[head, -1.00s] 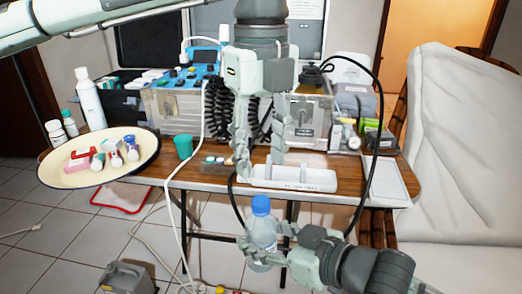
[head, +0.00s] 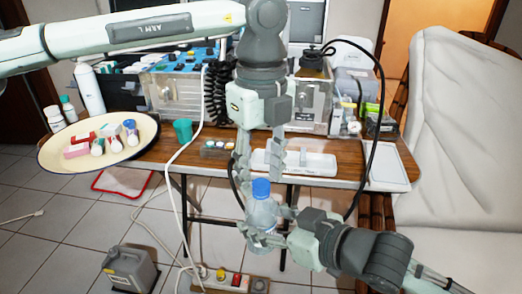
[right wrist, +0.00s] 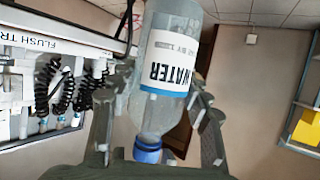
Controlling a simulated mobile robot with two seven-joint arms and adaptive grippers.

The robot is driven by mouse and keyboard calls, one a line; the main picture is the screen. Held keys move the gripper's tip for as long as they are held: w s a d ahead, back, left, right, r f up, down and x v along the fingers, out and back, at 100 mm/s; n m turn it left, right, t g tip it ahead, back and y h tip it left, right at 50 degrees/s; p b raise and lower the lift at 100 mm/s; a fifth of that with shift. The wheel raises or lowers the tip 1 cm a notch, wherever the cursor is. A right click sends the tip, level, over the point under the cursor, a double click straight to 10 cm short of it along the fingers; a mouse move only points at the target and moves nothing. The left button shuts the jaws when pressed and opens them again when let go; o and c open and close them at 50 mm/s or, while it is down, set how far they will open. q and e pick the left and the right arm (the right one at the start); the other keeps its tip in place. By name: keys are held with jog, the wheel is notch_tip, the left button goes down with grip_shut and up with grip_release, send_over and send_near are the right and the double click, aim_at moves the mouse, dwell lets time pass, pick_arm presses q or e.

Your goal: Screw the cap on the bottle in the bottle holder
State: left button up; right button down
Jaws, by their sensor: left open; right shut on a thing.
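A clear bottle with a blue cap (head: 261,188) on its neck is held upright in front of the table. My right gripper (head: 265,228) is shut around the bottle body (head: 262,212). In the right wrist view the bottle (right wrist: 172,45) appears upside down with a WATER label, and the blue cap (right wrist: 148,150) is on its neck. How tightly the cap sits cannot be told. My left gripper (head: 259,174) is open, pointing down, with its fingertips around or just above the cap; contact cannot be told. No separate bottle holder is identifiable.
Behind the bottle, a brown table (head: 345,150) bears a white slotted tray (head: 310,166), a green cup (head: 183,131) and a cream oval tray (head: 55,160) with small items. A black cable (head: 378,120) loops at right. A padded chair (head: 455,150) stands right.

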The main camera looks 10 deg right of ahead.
pick_arm(q)
jog(key=shift+f, duration=0.55)
